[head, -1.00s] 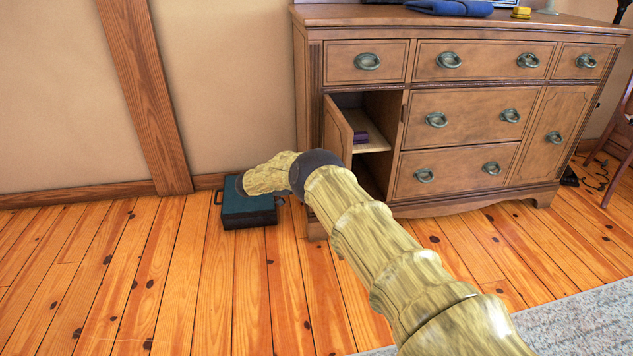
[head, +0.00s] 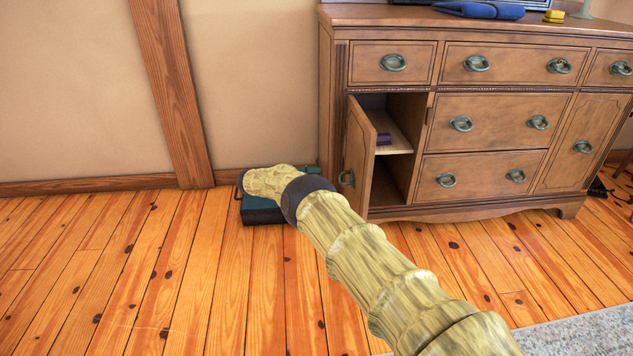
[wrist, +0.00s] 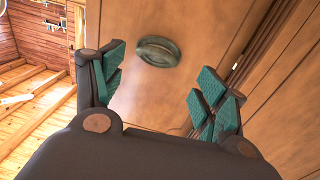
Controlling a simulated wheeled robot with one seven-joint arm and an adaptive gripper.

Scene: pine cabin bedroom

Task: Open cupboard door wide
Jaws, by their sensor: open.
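The cupboard door (head: 358,158) is the left door of the wooden dresser. It stands partly open, swung out toward me, and its inside shelf shows to the right of it. Its ring handle (head: 346,178) is on the door's outer face; in the wrist view the handle (wrist: 158,51) lies beyond and between my fingers. My gripper (wrist: 160,90) is open and empty, with green-padded fingers spread apart, facing the door's outer face.
A dark teal case (head: 262,212) lies on the floor left of the dresser (head: 490,150), behind my arm. A purple object (head: 383,139) sits on the cupboard shelf. The wooden floor (head: 150,270) in front is clear. A grey rug (head: 580,330) lies at the lower right.

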